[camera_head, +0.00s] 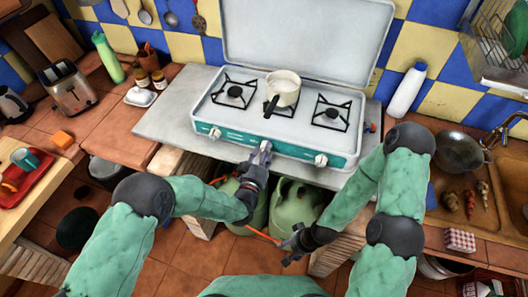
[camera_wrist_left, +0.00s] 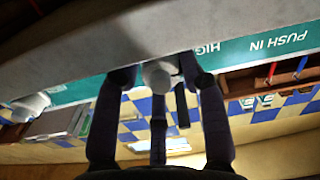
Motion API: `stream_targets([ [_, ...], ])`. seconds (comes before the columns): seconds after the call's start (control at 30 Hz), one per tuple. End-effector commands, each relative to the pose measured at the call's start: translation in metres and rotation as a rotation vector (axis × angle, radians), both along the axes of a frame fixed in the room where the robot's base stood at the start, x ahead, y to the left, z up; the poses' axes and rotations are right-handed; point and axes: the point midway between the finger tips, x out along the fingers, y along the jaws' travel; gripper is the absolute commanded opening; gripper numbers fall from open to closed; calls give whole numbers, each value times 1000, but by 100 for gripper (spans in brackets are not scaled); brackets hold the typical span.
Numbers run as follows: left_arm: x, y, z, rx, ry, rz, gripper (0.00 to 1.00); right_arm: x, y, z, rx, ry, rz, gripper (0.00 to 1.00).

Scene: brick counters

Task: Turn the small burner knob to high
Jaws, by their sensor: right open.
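The stove (camera_head: 285,70) has a teal front panel with three white knobs: a left knob (camera_head: 215,132), a middle knob (camera_head: 266,146) and a right knob (camera_head: 321,160). My left gripper (camera_head: 259,159) is at the middle knob. In the left wrist view its fingers (camera_wrist_left: 158,80) stand on either side of a white knob (camera_wrist_left: 157,74), with a small gap visible. "HIGH" and "PUSH IN" show on the panel (camera_wrist_left: 240,47) beside it. The knob's pointer direction is unclear. My right gripper (camera_head: 295,243) is open and empty, low in front of the green gas bottles.
A white pot (camera_head: 283,87) sits on the middle burner. Green gas bottles (camera_head: 295,205) stand below the stove, with an orange hose (camera_head: 262,235) nearby. A white bottle (camera_head: 406,92) and a wok (camera_head: 458,152) are at right. A toaster (camera_head: 68,87) stands at left.

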Motion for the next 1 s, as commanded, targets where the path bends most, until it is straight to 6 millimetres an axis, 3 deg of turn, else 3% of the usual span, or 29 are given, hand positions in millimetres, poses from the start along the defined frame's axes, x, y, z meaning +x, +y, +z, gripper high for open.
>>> stream_targets([
  [0.03,0,0,0,0,0,0,16,0,0,0,0,0,0,55],
  [0.1,0,0,0,0,1,0,3,0,0,0,0,0,0,55],
  [0.67,-1,0,-2,-42,18,0,3,0,0,-7,0,0,0,55],
  [0.7,-1,0,-2,-42,18,0,41,0,0,-7,0,0,0,55],
  [0.77,-1,0,-2,-42,18,0,58,0,0,-7,0,0,0,55],
  [1.0,0,0,-1,-41,15,0,59,0,0,-7,0,0,0,55],
])
